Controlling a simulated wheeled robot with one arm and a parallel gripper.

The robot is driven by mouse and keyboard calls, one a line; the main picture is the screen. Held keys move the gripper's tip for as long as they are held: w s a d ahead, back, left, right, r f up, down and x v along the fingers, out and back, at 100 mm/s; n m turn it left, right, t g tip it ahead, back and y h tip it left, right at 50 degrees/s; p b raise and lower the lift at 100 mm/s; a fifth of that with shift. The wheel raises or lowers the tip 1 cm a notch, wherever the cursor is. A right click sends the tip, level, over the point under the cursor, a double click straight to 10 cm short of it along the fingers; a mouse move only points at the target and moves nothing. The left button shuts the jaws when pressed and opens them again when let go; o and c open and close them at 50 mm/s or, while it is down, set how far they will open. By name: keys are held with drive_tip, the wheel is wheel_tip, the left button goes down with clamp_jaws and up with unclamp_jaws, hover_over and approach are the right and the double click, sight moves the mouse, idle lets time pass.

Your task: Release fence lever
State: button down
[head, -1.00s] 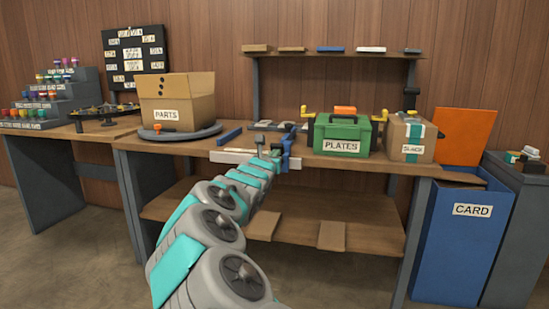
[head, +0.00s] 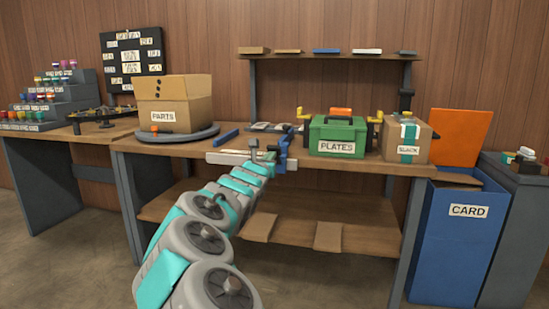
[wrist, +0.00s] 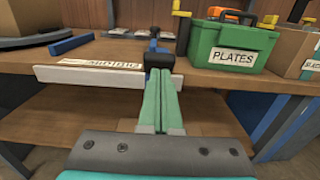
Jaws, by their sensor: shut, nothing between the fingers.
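A pale fence bar (wrist: 105,77) with a label on it runs along the bench's front edge; it also shows in the head view (head: 228,158). I take the black block for the lever's handle, but cannot be sure. My gripper's green fingers are shut together with nothing between them. Whether they touch the block is hidden.
A green PLATES box (head: 338,137) and a cardboard box (head: 405,138) stand to the right on the bench. A PARTS carton (head: 174,105) sits on a round turntable at left. A blue bar (head: 226,138) lies behind the fence. A lower shelf (head: 300,225) runs beneath.

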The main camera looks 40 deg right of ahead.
drive_tip(key=s+a+r+p, duration=0.2)
drive_tip(key=s+a+r, duration=0.2)
drive_tip(key=a, duration=0.3)
drive_tip(key=shift+s+y, duration=0.3)
drive_tip(key=shift+s, duration=0.35)
drive_tip(key=shift+a, duration=0.1)
